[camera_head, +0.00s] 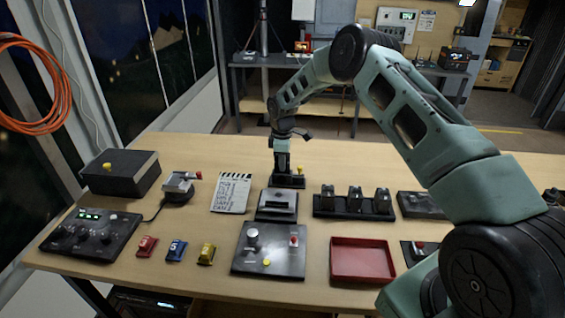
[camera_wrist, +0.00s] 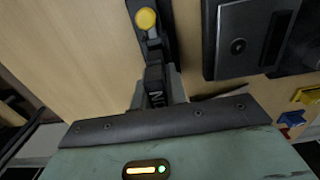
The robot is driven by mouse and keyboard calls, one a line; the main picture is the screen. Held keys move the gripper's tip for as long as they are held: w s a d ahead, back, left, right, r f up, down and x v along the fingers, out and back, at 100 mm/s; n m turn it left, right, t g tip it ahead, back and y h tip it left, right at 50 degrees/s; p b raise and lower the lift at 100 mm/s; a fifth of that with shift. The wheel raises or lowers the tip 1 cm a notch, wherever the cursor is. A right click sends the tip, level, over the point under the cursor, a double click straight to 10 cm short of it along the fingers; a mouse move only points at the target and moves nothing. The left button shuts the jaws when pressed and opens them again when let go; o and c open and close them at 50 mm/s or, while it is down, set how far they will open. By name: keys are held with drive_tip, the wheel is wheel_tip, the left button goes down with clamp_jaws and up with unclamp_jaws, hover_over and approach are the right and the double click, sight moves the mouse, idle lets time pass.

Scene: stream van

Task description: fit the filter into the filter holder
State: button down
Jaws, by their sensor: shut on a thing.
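My gripper (camera_head: 283,168) points down at the back middle of the table. It is shut on a small dark filter; the wrist view shows the filter (camera_wrist: 156,92) between the fingers, with a pale letter like N on it. The black filter holder (camera_head: 291,183) stands right under the gripper and has a yellow knob (camera_head: 300,170). In the wrist view the holder (camera_wrist: 162,50) runs up from the filter, with the knob (camera_wrist: 146,18) at its far end. The filter's lower end is hidden, so I cannot tell whether it is seated in the holder.
A grey-topped box (camera_head: 277,204) stands just in front of the holder. A black rack (camera_head: 345,212) with three dark pieces is to its right, a clapperboard (camera_head: 231,193) to its left. A control panel (camera_head: 268,262) and red tray (camera_head: 362,262) lie in front. Bare table lies behind.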

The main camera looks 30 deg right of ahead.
drive_tip(key=shift+f+b, duration=0.65)
drive_tip(key=shift+f, duration=0.25)
drive_tip(key=c, duration=1.3)
unclamp_jaws()
drive_tip(key=shift+r, duration=0.1)
wheel_tip(320, 180, up, 17)
drive_tip(key=b, duration=0.4)
drive_tip(key=shift+r+b, duration=0.15)
drive_tip(key=shift+b, duration=0.15)
